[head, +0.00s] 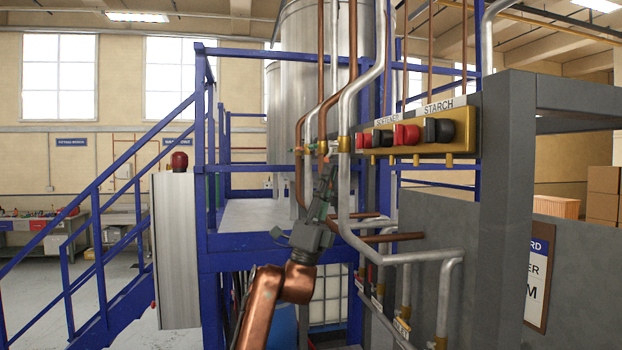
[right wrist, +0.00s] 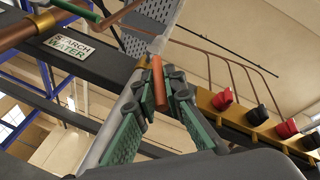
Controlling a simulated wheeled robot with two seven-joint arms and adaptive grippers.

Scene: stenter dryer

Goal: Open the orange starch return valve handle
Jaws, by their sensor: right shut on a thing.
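The orange starch return valve handle (right wrist: 159,84) is a short bar in the right wrist view, joined at its upper end to a fitting on a grey pipe (right wrist: 165,28). My right gripper (right wrist: 156,92) has its green-padded fingers on both sides of it, shut on it. In the head view my right gripper (head: 326,182) reaches up among the pipes, with its tips just below a small orange handle (head: 322,148). The fingers hide part of the pipes there. I cannot tell how far the valve is turned. My left gripper is not in view.
A yellow panel (head: 434,133) with red and black knobs, labelled STARCH, stands right of the gripper. Copper and silver pipes crowd close around it. A STARCH WATER sign (right wrist: 68,46) is on a dark beam. Blue stairs (head: 100,240) are at left.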

